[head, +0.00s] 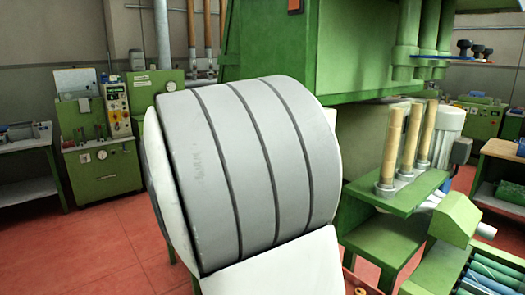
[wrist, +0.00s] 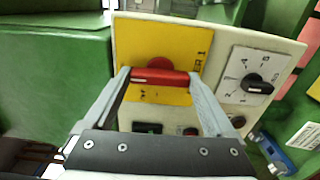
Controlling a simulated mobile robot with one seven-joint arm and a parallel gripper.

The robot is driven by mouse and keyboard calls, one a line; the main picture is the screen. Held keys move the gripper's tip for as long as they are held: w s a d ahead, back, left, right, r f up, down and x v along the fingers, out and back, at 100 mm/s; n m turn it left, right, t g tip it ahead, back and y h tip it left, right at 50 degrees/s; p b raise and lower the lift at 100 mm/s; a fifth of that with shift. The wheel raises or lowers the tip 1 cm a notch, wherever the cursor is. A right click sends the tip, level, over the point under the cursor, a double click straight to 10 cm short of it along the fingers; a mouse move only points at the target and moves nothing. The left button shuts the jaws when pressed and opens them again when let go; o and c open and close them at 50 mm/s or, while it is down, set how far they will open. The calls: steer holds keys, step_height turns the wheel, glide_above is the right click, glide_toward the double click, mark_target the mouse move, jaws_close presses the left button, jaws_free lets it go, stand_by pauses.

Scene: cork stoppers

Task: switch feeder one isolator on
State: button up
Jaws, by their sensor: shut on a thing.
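In the wrist view, my gripper (wrist: 160,78) is shut on a red handle (wrist: 160,76), with one finger at each end of its bar. The bar lies crosswise in the picture. Behind it is a yellow plate (wrist: 185,50) whose partly hidden label ends in "ER 1". The plate sits on a cream panel (wrist: 225,27). A round red part shows just behind the bar. My gripper and this handle cannot be made out in the head view, where my own arm fills the middle.
A black rotary knob (wrist: 256,87) on a white dial plate is right of the handle. Small dark buttons sit below, partly behind my gripper. Green machine housing (wrist: 50,75) is close on the left. In the head view, wooden rods (head: 408,145) stand on a green machine at right.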

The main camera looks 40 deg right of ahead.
steer(key=shift+m, duration=0.3)
steer(key=o, duration=1.1)
steer(key=shift+c, duration=0.2)
steer(key=s+a, duration=0.1)
steer(key=a, duration=1.6)
steer(key=shift+s+a, duration=0.15)
steer(key=shift+a, duration=0.05)
steer(key=shift+s+d, duration=0.1)
